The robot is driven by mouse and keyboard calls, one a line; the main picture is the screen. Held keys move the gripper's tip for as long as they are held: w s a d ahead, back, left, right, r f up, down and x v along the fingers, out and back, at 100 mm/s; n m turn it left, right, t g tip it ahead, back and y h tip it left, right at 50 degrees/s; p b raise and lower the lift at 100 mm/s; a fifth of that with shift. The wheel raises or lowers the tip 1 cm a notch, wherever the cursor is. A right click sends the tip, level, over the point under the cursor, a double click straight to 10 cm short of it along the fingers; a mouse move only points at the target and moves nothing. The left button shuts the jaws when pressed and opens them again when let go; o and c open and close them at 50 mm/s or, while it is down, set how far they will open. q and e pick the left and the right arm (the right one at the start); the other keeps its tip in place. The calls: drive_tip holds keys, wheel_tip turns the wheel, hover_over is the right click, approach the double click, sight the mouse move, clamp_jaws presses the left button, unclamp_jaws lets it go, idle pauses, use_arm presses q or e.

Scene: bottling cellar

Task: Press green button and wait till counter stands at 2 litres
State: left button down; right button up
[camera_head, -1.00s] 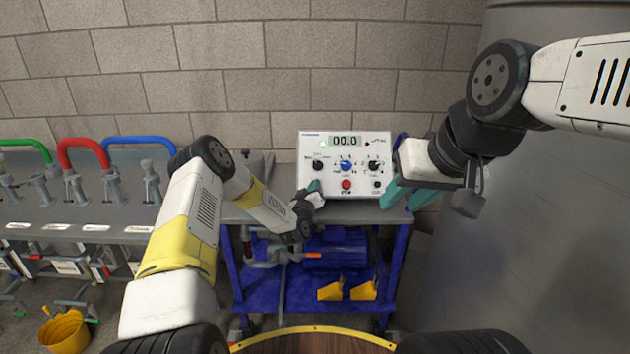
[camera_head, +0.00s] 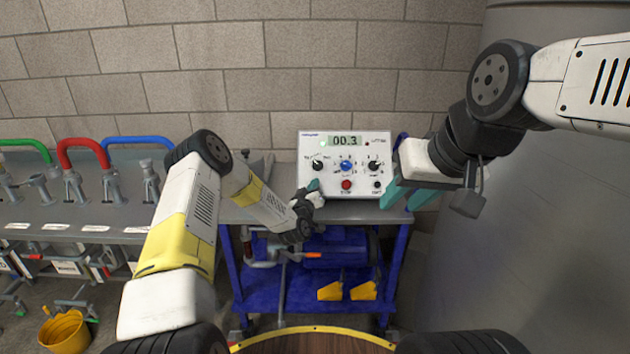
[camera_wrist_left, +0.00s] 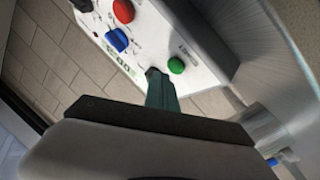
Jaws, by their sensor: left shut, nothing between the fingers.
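The white control box (camera_head: 346,151) stands on a blue cart. Its counter (camera_head: 345,141) reads 00.3. A red button (camera_head: 346,185) and several knobs sit on its face. The green button (camera_wrist_left: 176,65) shows in the left wrist view; in the head view my left gripper hides it. My left gripper (camera_head: 314,187) is shut and empty at the box's lower left. In the left wrist view its teal fingertips (camera_wrist_left: 157,76) appear just beside the green button; I cannot tell whether they touch it. My right gripper (camera_head: 408,196) is open and empty at the box's right.
The blue cart (camera_head: 300,287) holds yellow pieces (camera_head: 347,291) on its lower shelf. A grey filling bench (camera_head: 80,215) with colored hoses stands at left. A yellow bucket (camera_head: 65,331) is on the floor. A large grey tank (camera_head: 535,200) stands at right, and a block wall behind.

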use_arm(q)
drive_tip(key=shift+s+r, duration=1.65)
drive_tip(key=shift+s, duration=0.2)
drive_tip(key=s+a+r+m+g, duration=0.3)
drive_tip(key=s+r, duration=0.3)
drive_tip(key=r, duration=0.3)
drive_tip(key=s+a+r+m+g, duration=0.25)
drive_tip(key=s+r, duration=0.25)
drive_tip(key=r, duration=0.5)
drive_tip(key=s+a+r+g, duration=0.1)
drive_tip(key=s+a+g, duration=0.1)
drive_tip(key=s, duration=0.9)
drive_tip(key=s+a+r+n+g+y, duration=0.1)
drive_tip(key=s+a+r+g, duration=0.1)
drive_tip(key=s, duration=0.9)
drive_tip(key=s+a+r+g+y, duration=0.1)
drive_tip(key=s+a, duration=0.3)
drive_tip(key=s, duration=0.8)
drive_tip(key=shift+a+r+g, duration=0.2)
drive_tip(key=shift+r+g, duration=0.1)
drive_tip(key=shift+g, duration=0.35)
